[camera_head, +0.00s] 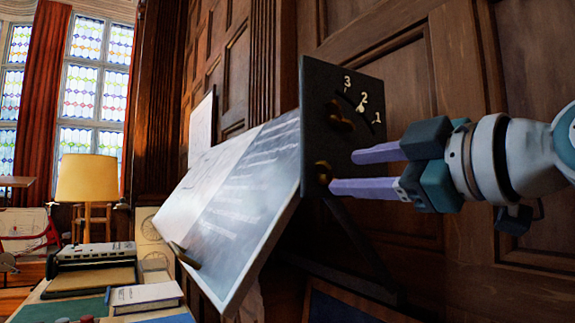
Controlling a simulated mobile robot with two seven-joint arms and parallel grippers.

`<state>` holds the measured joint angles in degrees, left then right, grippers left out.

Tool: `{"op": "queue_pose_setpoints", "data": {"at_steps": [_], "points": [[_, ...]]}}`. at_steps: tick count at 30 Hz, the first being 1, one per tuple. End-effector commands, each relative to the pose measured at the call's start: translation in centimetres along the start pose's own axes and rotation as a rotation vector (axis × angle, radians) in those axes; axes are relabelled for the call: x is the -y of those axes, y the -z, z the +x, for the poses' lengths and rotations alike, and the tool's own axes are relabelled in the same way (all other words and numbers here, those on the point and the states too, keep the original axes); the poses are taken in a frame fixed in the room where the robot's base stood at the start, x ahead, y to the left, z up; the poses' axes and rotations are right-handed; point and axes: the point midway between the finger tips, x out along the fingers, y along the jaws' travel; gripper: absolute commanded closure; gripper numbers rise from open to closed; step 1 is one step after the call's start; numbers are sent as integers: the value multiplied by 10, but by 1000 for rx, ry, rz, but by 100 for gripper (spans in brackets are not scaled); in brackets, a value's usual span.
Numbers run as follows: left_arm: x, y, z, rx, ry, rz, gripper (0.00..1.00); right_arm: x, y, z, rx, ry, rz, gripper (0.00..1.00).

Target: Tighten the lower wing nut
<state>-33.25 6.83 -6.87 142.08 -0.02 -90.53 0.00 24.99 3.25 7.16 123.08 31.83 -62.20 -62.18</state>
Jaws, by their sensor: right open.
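The dark side plate (330,85) of the tilted drafting board (240,190) carries a curved scale marked 1, 2 and 3. A dark brass upper wing nut (341,116) sits beside the scale, with a pale pointer near the 2. The lower wing nut (322,171), also brass, sits near the plate's lower left edge. My right gripper (343,171) comes in from the right, open, with two purple fingers pointing left. The lower fingertip is close to the lower wing nut; I cannot tell whether they touch. My left gripper is not in view.
A desk at lower left holds a typewriter-like machine (92,256), a book (146,296) and a yellow lamp (87,180). A wood-panelled wall (405,85) stands close behind the plate. A dark support leg (360,245) runs below the board.

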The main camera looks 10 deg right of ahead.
Motion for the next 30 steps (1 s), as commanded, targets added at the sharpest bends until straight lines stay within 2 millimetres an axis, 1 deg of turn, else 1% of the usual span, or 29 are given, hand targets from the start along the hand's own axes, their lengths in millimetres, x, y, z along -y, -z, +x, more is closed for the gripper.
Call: {"op": "queue_pose_setpoints", "data": {"at_steps": [1, 3, 8, 12, 19, 30], "points": [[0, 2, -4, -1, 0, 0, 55, -1, 2, 9, -2, 2, 6, 47], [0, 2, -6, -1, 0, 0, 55, 0, 2, 19, 0, 2, 4, 47], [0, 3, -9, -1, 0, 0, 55, 0, 1, 34, 1, 2, 2, 47], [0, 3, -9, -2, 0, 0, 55, 1, 0, 39, 1, 1, 0, 47], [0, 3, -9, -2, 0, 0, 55, 1, 0, 39, 1, 1, 0, 47], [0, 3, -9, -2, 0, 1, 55, 1, 0, 39, 2, 2, 0, 89]]}}
